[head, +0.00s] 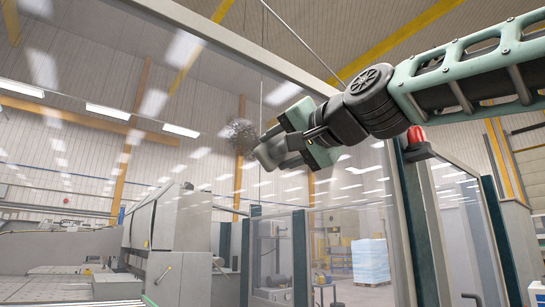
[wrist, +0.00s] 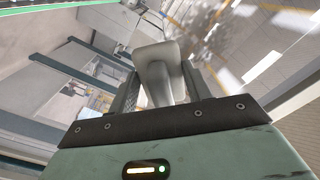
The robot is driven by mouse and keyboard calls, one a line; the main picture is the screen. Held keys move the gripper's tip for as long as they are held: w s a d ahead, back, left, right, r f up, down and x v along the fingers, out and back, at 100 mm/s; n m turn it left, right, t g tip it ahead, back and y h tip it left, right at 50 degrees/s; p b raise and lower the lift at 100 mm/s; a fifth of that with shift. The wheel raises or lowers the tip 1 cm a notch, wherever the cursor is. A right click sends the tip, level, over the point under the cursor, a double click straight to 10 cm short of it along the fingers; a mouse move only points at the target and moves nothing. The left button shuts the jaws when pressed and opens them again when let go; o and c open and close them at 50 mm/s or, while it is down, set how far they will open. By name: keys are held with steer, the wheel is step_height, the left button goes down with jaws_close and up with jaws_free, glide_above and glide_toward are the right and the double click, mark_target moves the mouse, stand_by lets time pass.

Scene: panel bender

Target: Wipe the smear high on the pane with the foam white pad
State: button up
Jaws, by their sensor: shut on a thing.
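The smear (head: 241,134) is a dark grey, scribbled patch high on the clear pane (head: 200,115). My gripper (head: 275,146) is just right of the smear in the head view, shut on the foam white pad (head: 268,156), which looks light grey here. In the wrist view the pad (wrist: 160,72) stands between the two fingers of my gripper (wrist: 160,88), its wide end outward. The smear (wrist: 203,32) shows blurred beyond the pad, up and to the right. I cannot tell whether the pad touches the pane.
A grey frame beam (head: 235,40) runs along the pane's top, and a grey post (head: 403,220) stands to the right. A red beacon lamp (head: 417,136) sits close below my arm. Behind the pane are a grey machine (head: 170,225) and a pale blue stack (head: 370,260).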

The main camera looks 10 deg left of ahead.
mark_target(239, 138)
steer(key=shift+w+d, duration=0.15)
steer(key=shift+w, duration=0.05)
steer(key=shift+r+p, duration=0.85)
steer(key=shift+s+a+r+p, duration=0.1)
steer(key=shift+s+a+p, duration=0.85)
steer(key=shift+p, duration=0.3)
steer(key=shift+s+a+f+p, duration=0.2)
steer(key=shift+s+a+p, duration=0.05)
steer(key=shift+s+p, duration=0.2)
steer(key=shift+s+a+r+p, duration=0.15)
steer(key=shift+s+a+p, duration=0.1)
steer(key=shift+p, duration=0.6)
steer(key=s+a+p, duration=0.1)
steer(key=p, duration=0.3)
steer(key=shift+s, duration=0.15)
steer(key=shift+s+a+p, duration=0.15)
steer(key=shift+a+p, duration=0.05)
steer(key=shift+p, duration=0.7)
steer(key=shift+s+a+p, duration=0.2)
steer(key=shift+s+p, duration=0.05)
steer(key=shift+p, duration=0.45)
